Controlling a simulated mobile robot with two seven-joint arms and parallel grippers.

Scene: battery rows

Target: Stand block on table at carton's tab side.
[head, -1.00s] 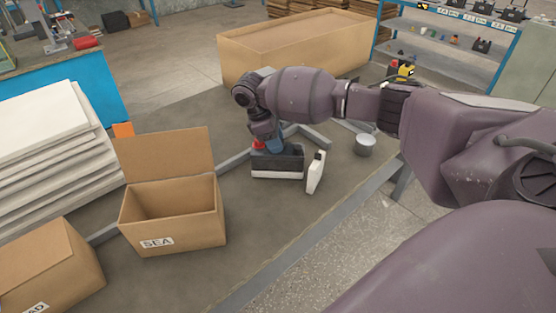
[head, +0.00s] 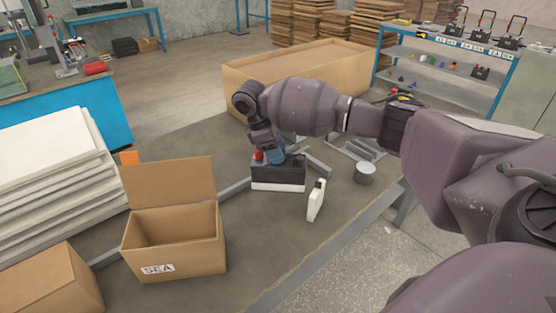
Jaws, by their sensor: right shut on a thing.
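A red part shows beside the fingers. I cannot tell whether the block's underside touches the table (head: 275,235). An open brown carton (head: 190,250) marked "SEA" stands left of and nearer than the block, its flap (head: 168,183) raised at the back. My left gripper is not in view.
A grey metal cup (head: 365,173) is further right. Another carton (head: 50,280) is at lower left, beside stacked white boards (head: 50,165). Table between carton and white container is clear.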

